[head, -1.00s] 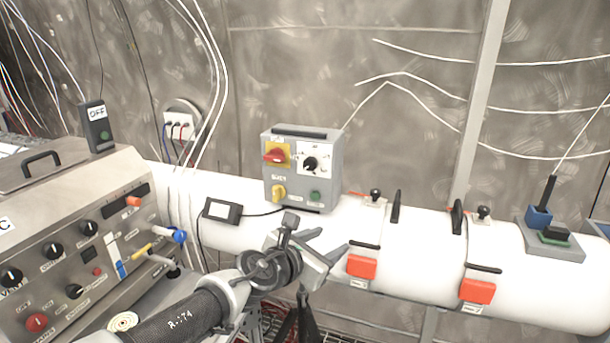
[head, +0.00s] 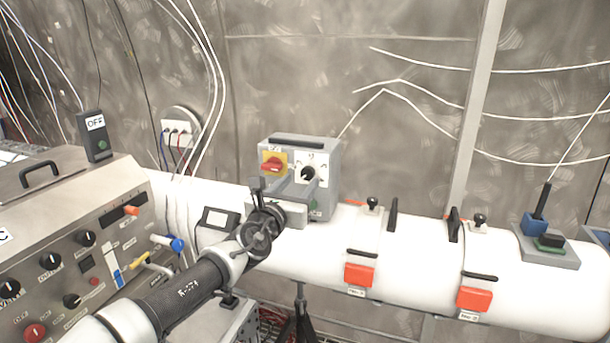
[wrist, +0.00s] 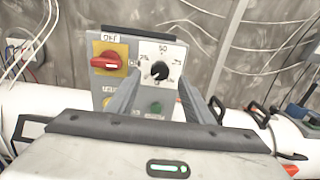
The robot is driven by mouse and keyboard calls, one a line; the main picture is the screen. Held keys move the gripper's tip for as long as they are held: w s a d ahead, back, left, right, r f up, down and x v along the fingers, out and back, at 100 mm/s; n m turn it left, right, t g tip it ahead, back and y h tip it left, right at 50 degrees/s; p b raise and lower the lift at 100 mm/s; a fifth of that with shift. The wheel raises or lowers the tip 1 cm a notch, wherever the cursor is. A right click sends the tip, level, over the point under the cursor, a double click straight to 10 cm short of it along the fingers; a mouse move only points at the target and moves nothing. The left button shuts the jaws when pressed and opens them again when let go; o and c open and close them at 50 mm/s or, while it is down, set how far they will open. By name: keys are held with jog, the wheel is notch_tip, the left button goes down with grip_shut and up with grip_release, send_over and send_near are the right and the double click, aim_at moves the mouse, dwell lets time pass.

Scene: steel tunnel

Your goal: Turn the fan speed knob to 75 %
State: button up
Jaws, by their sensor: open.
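The fan speed knob (head: 308,172) is a black round knob on a white dial plate on the front of a grey control box (head: 327,165). In the wrist view the knob (wrist: 160,70) has a dial (wrist: 173,52) around it, with a 50 mark at the top. I cannot tell exactly where its pointer stands. My gripper (head: 298,181) is in front of the box, pointing at the knob. In the wrist view its two fingers (wrist: 161,82) are apart, with the knob showing between their tips. I cannot tell whether they touch it.
A red switch on a yellow plate (head: 273,164) sits left of the knob. A green button (wrist: 156,107) is below it. The box stands on a white pipe (head: 420,255) with red-orange clamps (head: 358,274). A steel control panel (head: 75,240) is at left.

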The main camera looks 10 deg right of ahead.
aim_at(306, 175)
jog(key=x, duration=0.5)
jog(key=c, duration=1)
